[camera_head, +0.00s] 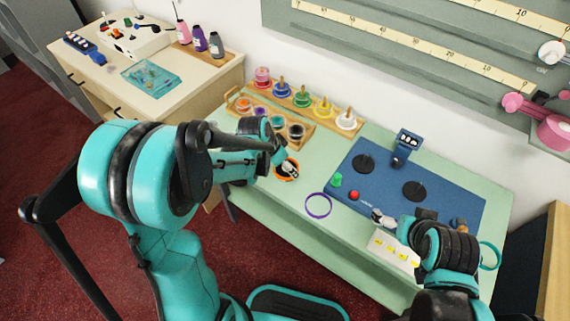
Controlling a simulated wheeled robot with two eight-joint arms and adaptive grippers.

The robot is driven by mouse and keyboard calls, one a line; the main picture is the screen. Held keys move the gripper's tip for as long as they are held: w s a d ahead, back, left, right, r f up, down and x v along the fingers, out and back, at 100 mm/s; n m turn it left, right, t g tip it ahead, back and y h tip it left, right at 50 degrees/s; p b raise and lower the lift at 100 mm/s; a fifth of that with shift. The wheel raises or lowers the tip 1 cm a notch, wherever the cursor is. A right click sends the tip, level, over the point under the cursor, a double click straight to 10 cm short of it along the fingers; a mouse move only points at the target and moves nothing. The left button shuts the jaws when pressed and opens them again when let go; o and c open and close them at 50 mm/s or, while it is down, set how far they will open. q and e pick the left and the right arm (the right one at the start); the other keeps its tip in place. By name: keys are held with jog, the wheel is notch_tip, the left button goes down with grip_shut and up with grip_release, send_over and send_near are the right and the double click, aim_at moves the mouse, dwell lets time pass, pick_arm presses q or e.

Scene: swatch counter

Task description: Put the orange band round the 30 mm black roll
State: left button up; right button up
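An orange band (287,179) lies on the green counter, left of the purple band. My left gripper (286,166) is right over it, and its fingers cover part of the band; I cannot tell whether they are touching it. A small roll with a black top (296,131) sits at the right end of the front row in the wooden rack, behind the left gripper. I cannot read its size or confirm it is the 30 mm one. My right gripper (381,216) is low over the front edge of the blue board; its fingers are too small to read.
A purple band (318,206) lies at the counter's middle, and a teal band (490,256) at the right edge. The blue board (385,180) bears two black discs, a red button (354,196) and a display (408,140). A white box (391,255) stands in front.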

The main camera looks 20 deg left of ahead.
pick_arm(q)
jog(key=o, duration=0.8)
notch_tip(320, 180, up, 7)
jog(key=p, duration=0.5)
jog(key=shift+r+p, duration=0.1)
jog(key=shift+p, duration=0.25)
dwell(0.4)
